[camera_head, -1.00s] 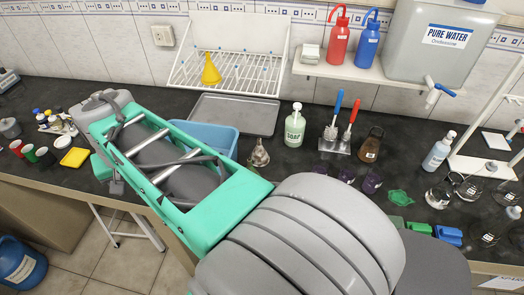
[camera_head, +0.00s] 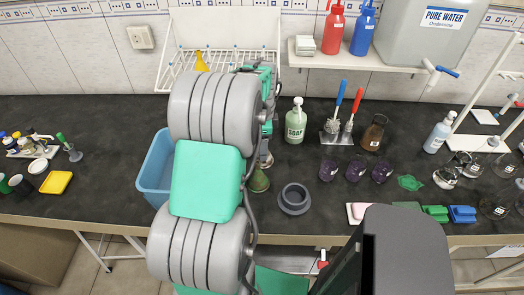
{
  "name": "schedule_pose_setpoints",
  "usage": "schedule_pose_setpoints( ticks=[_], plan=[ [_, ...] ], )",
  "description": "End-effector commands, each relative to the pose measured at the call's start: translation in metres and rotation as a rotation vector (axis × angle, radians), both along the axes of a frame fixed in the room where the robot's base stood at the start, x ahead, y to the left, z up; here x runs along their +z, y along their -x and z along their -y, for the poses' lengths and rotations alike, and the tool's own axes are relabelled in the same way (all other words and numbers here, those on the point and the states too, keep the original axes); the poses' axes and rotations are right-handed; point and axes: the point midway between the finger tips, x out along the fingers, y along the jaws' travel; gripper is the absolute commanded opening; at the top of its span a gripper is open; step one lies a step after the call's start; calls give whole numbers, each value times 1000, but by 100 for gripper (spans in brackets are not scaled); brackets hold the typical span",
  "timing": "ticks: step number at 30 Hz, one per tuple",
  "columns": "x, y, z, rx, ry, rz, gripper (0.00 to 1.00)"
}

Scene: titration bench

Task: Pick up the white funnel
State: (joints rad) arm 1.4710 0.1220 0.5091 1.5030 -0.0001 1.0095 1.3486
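I cannot make out a white funnel in the head view. A yellow funnel (camera_head: 201,62) is on the white wire drying rack (camera_head: 170,62), partly covered by my arm. My arm rises through the middle of the view and covers part of the rack and the bench below it.
A blue basin (camera_head: 154,178) is beside my arm. Right of the arm are a green soap bottle (camera_head: 296,122), a brush stand (camera_head: 336,138), a brown jar (camera_head: 374,132) and a dark ring (camera_head: 294,199). Bare bench (camera_head: 105,130) lies left.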

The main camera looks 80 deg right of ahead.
Motion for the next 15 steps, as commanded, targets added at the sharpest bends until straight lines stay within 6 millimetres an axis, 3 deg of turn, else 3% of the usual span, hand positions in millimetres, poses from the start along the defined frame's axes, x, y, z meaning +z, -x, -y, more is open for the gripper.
schedule_pose_setpoints(
  ticks=[4,10,15],
  plan=[
    [-18,0,0,0,0,0,66],
    [-20,1,1,-1,2,1,66],
    [-20,1,1,-2,2,1,54]
  ],
)
